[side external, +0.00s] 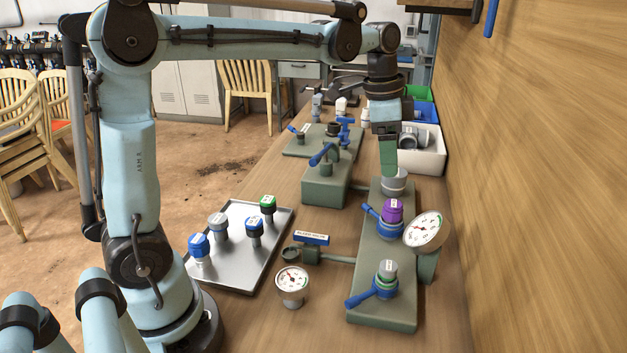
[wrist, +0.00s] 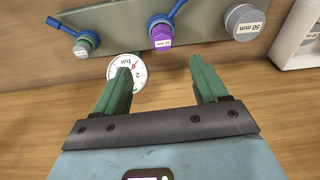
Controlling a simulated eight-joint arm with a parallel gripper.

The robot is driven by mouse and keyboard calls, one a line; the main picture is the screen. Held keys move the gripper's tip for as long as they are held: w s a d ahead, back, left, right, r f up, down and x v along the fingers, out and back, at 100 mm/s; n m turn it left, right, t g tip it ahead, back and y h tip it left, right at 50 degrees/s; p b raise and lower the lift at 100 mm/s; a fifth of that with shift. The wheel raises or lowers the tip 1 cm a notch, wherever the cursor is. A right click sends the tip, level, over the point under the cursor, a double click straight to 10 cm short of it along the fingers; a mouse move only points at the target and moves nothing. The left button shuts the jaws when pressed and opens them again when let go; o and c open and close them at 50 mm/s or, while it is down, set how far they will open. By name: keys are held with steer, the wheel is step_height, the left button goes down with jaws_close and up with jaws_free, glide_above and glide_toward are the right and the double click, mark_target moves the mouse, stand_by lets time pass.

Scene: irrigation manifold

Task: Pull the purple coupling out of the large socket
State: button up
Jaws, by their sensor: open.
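The purple coupling (side external: 393,208) stands upright in the middle position of the green manifold (side external: 372,256), with a blue lever collar (side external: 372,214) around its base. In the wrist view the purple coupling (wrist: 161,40) shows its label and lies beyond the gap between my fingertips. A grey part labelled 50 mm (wrist: 244,22) is at the manifold's far end; it also shows in the side view (side external: 394,182). My gripper (side external: 388,170) is open and empty, with green fingers (wrist: 160,68), above the far end of the manifold and apart from the purple coupling.
A pressure gauge (side external: 424,229) stands beside the purple coupling, near the wooden wall. A grey-topped coupling with a blue lever (side external: 386,278) is at the near end. A metal tray (side external: 237,268) with several couplings lies left. A white bin (side external: 428,160) is behind.

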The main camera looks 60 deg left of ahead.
mark_target(394, 203)
steer(key=shift+m, duration=0.4)
steer(key=f, duration=0.4)
steer(key=w+f, duration=0.1)
steer(key=f, duration=0.3)
steer(key=w+d+f, duration=0.1)
steer(key=f, duration=0.3)
steer(key=shift+w+f, duration=0.1)
steer(key=shift+w, duration=0.1)
steer(key=shift+c, duration=0.4)
steer(key=c, duration=1.1)
steer(key=shift+c, duration=0.2)
steer(key=shift+r, duration=1.65)
steer(key=shift+r, duration=0.3)
steer(key=shift+r, duration=1.1)
